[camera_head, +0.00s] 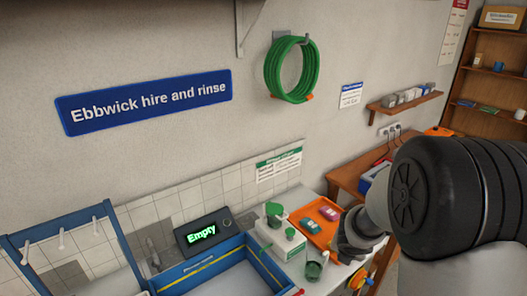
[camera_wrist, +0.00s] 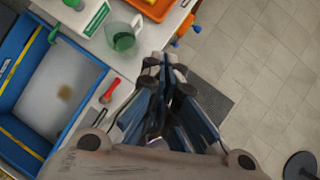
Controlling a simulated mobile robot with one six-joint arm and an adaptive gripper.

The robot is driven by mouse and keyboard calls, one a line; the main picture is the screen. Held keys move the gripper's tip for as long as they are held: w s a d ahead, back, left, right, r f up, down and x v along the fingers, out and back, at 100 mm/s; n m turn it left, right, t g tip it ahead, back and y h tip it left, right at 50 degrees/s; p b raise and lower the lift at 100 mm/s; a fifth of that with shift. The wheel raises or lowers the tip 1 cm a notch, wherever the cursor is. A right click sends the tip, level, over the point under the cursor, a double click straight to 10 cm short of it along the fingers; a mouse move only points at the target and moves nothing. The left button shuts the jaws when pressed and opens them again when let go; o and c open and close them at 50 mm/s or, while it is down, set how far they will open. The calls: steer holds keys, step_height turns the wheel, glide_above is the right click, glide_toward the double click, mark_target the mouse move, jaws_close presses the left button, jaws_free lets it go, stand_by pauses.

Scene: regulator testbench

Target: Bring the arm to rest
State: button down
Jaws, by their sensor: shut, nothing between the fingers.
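My gripper (camera_wrist: 164,72) points away from the camera in the wrist view. Its fingers are together with nothing between them. It hangs near the counter's front edge, with floor behind it to the right. In the head view my arm (camera_head: 455,195) reaches in from the right, with its large dark joint in front of the bench. The fingers cannot be made out there.
A blue-rimmed basin (camera_head: 195,279), a display reading "Empty" (camera_head: 202,233), a white-and-green device (camera_head: 279,238), a clear green jug (camera_wrist: 121,40) and an orange tray (camera_head: 318,235) crowd the counter. A red-handled tool (camera_wrist: 109,91) lies near the gripper. Floor (camera_wrist: 245,60) at right is open.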

steer(key=s+d+r+m+h+b, duration=0.1)
steer(key=s+r+m+h+b, duration=0.1)
steer(key=s+r+m+b, duration=0.8)
steer(key=s+a+f+m+y+b, duration=0.1)
steer(key=s+a+m, duration=0.2)
steer(key=s+m, duration=0.3)
steer(key=s+a+f+m+y, duration=0.2)
steer(key=s+a+m, duration=0.2)
steer(key=s+m, duration=0.3)
steer(key=s+a+f+m+g+y+b, duration=0.1)
steer(key=s+a+f+m, duration=0.1)
steer(key=s+a+m, duration=0.2)
steer(key=s+m, duration=0.2)
steer(key=shift+s+m+y+b, duration=0.3)
steer(key=shift+s, duration=0.05)
steer(key=shift+f, duration=0.1)
